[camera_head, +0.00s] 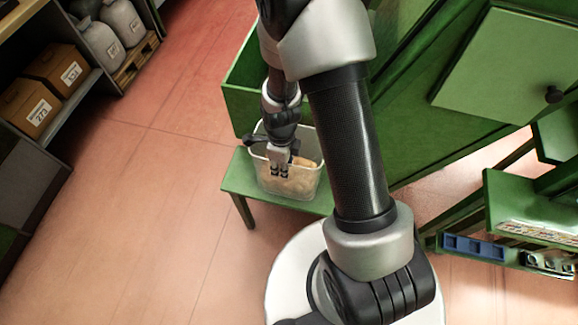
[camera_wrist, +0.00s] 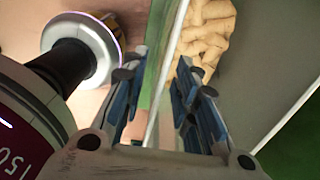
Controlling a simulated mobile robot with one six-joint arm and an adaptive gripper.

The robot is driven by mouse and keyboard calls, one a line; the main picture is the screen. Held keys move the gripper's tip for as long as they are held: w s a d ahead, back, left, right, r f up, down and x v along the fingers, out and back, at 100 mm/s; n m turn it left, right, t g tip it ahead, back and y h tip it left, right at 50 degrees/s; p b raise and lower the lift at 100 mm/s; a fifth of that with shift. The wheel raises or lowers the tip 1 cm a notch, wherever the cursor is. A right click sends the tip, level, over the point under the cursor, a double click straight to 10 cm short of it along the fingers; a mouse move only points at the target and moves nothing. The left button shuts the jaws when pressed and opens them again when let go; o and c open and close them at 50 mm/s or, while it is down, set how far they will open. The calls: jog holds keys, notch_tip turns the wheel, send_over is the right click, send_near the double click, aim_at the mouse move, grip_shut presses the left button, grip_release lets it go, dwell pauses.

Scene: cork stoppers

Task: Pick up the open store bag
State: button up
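The open store bag (camera_head: 316,185) looks like a clear, box-shaped, open-topped container with tan cork pieces inside. It stands upright on a low green bench (camera_head: 237,182). My gripper (camera_head: 280,168) points down at its near left side. In the wrist view my gripper (camera_wrist: 160,95) is open, its two fingers apart. The bag's thin pale rim (camera_wrist: 166,65) runs between the fingers, with the tan corks (camera_wrist: 207,35) behind the right finger. I cannot tell whether either finger touches the wall. My arm hides some of the area to the right of the bag.
A green cabinet (camera_head: 480,62) stands behind and right of the bench. A shelf with brown boxes (camera_head: 58,68) and grey sacks (camera_head: 122,20) is at the upper left. A green rack with a blue tray (camera_head: 473,247) is at the right. The reddish floor (camera_head: 150,190) to the left is clear.

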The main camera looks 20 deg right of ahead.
notch_tip(320, 180, down, 4)
jog(key=shift+r+b, duration=0.15)
jog(key=shift+b, duration=0.4)
jog(key=shift+c, duration=0.5)
grip_shut()
